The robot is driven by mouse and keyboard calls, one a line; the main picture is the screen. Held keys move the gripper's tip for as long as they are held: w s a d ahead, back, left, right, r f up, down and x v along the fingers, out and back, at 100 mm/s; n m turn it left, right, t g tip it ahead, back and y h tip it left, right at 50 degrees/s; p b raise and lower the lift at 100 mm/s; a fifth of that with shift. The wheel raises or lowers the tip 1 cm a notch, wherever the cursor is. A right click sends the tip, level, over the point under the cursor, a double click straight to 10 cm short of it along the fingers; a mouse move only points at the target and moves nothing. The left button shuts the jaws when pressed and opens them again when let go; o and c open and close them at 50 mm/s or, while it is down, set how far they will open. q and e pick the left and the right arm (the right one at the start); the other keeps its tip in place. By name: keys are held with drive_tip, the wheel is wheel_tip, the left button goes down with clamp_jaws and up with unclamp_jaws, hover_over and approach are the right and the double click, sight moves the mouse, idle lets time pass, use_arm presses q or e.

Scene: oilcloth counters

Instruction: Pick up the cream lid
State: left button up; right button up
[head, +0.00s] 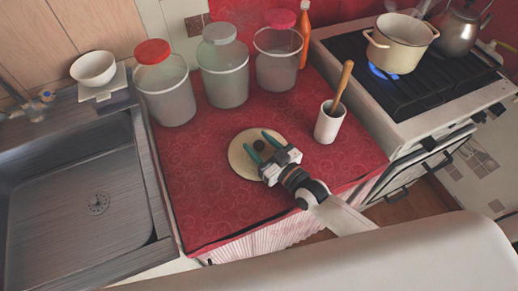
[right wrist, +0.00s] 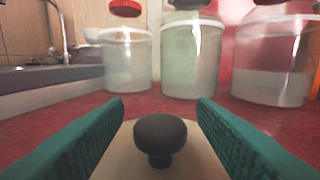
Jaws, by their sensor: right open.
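The cream lid (head: 241,166) lies flat on the red oilcloth counter (head: 205,215). It is round with a dark knob (head: 258,147) at its middle. My right gripper (head: 264,140) is open over the lid, its teal fingers pointing towards the back of the counter. In the right wrist view the dark knob (right wrist: 160,138) stands between the two open fingers, with a gap on each side. The cream lid (right wrist: 190,165) shows beneath the knob there. My left gripper is not in view.
Jars with a red lid (head: 167,95), a grey lid (head: 225,80) and a pink lid (head: 277,65) line the back. A white cup (head: 329,125) with a wooden handle stands right of the lid. A sink is left; a stove with a lit burner and cream pot (head: 400,48) is right.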

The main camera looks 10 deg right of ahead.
drive_tip(key=shift+w+a, duration=0.1)
drive_tip(key=shift+w, duration=0.1)
drive_tip(key=c, duration=1.1)
